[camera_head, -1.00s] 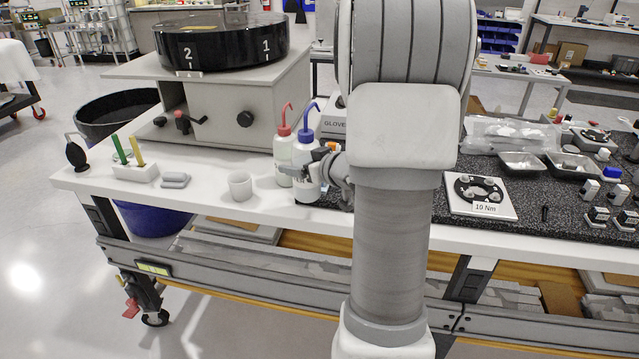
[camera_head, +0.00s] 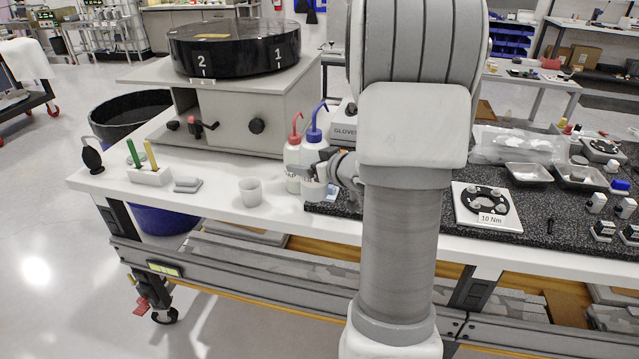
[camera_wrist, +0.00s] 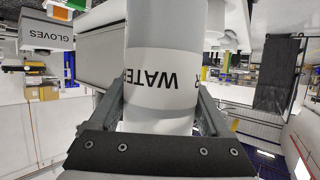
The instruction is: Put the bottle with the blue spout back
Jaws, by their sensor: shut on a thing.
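The bottle with the blue spout (camera_head: 314,154) is white and upright near the front edge of the bench. My gripper (camera_head: 313,170) is shut around its body from the right. In the wrist view the bottle (camera_wrist: 165,78) stands between the two fingers (camera_wrist: 160,102), and its "WATER" label appears upside down. A similar white bottle with a red spout (camera_head: 293,155) stands just left of it. The blue-spout bottle's base looks slightly above the bench top, though the gap is hard to judge.
A white cup (camera_head: 250,193) stands left of the bottles on the white bench top (camera_head: 222,205). A grey machine (camera_head: 228,118) is behind. A dark speckled mat (camera_head: 475,228) with a round fixture plate (camera_head: 484,206) and metal trays lies to the right.

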